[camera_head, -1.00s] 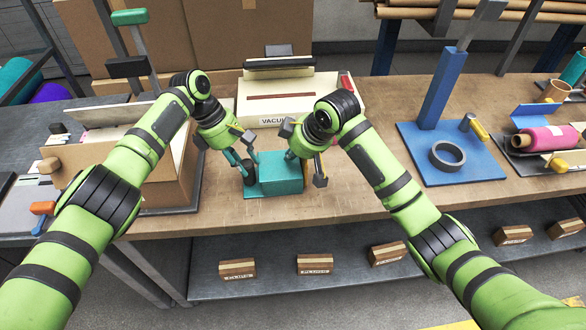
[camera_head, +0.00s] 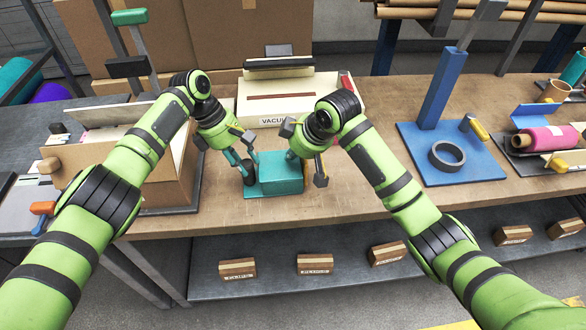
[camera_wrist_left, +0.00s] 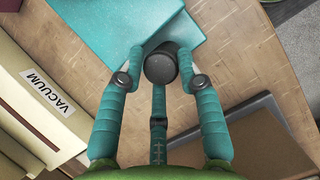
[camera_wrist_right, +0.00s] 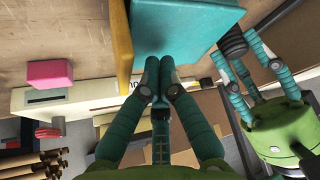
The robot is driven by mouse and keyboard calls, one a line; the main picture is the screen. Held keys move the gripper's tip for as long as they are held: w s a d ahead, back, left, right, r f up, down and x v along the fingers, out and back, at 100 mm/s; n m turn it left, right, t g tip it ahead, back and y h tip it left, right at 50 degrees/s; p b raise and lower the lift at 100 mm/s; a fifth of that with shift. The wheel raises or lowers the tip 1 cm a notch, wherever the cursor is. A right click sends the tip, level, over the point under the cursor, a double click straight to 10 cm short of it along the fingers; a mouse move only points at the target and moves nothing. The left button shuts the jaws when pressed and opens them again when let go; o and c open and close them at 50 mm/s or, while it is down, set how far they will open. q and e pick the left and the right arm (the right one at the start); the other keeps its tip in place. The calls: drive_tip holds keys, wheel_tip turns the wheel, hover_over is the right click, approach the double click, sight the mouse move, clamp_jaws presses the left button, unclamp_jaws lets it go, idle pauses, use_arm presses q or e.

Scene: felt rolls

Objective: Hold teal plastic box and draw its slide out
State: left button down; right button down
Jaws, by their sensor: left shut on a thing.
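The teal box (camera_head: 282,178) stands on a teal base plate on the workbench. My left gripper (camera_head: 248,168) is at its left side. In the left wrist view, its fingers (camera_wrist_left: 160,62) are shut around a black round knob (camera_wrist_left: 160,68) beside the box (camera_wrist_left: 130,25). My right gripper (camera_head: 300,163) is at the box's right side. In the right wrist view, its fingertips (camera_wrist_right: 160,62) are together, just below the teal box (camera_wrist_right: 180,30), with nothing visible between them. I cannot tell whether they touch the box.
A cream vacuum unit (camera_head: 300,105) stands behind the box. A blue stand (camera_head: 450,165) with a black ring is at right, with a pink roll (camera_head: 545,138) beyond. Bare bench lies in front of the box.

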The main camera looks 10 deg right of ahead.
use_arm(q)
drive_tip(key=shift+a+f, duration=0.1)
drive_tip(key=shift+f, duration=0.05)
use_arm(e)
drive_tip(key=d, duration=0.9)
drive_tip(key=shift+d, duration=0.15)
idle(1.0)
drive_tip(key=shift+w, duration=0.1)
wheel_tip(320, 180, up, 7)
drive_tip(key=a, duration=0.1)
drive_tip(key=shift+a, duration=0.15)
idle(1.0)
use_arm(q)
drive_tip(key=c, duration=0.8)
unclamp_jaws()
drive_tip(key=shift+o, duration=0.2)
drive_tip(key=shift+w, duration=0.1)
use_arm(e)
drive_tip(key=shift+w+f, duration=0.1)
